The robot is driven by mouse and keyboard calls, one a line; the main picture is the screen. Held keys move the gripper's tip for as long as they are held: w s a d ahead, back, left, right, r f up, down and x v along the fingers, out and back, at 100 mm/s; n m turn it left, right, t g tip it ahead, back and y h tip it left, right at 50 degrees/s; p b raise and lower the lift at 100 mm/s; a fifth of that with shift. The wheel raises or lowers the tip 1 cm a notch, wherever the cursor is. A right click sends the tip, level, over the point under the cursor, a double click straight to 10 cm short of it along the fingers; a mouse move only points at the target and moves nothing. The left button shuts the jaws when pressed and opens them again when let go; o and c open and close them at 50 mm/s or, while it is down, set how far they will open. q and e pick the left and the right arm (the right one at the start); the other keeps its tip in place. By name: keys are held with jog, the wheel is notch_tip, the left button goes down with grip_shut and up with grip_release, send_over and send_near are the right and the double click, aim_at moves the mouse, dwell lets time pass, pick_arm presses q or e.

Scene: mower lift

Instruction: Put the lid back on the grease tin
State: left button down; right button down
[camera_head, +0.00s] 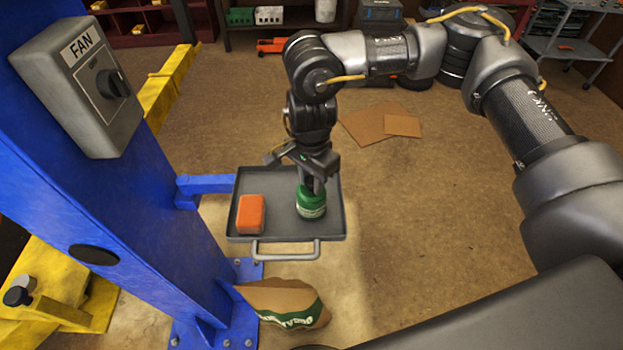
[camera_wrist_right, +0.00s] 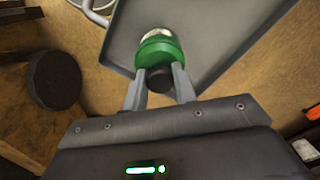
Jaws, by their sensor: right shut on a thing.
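The green grease tin (camera_head: 311,209), with a pale label, stands upright on the right part of a grey tray. My right gripper (camera_head: 312,186) points down right over it. In the right wrist view, its two fingers (camera_wrist_right: 160,85) are shut on the dark knob of the green lid (camera_wrist_right: 158,52). The lid is over the tin's mouth, in line with the tin (camera_wrist_right: 157,33). Whether it is fully seated or slightly raised I cannot tell. My left gripper is not in view.
The grey tray (camera_head: 277,228) has a raised rim and a front handle, and sits beside a blue post (camera_head: 130,220). An orange block (camera_head: 251,214) lies on its left part. A brown and green bag (camera_head: 285,301) lies below. Floor to the right is mostly clear.

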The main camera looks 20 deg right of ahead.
dwell(0.3)
jog(key=c, duration=1)
grip_release()
jog(key=shift+c, duration=0.2)
jog(key=shift+o, duration=0.5)
jog(key=o, duration=0.4)
jog(key=shift+r, duration=0.1)
jog(key=shift+r+p, duration=2.25)
jog(key=shift+r, duration=1.15)
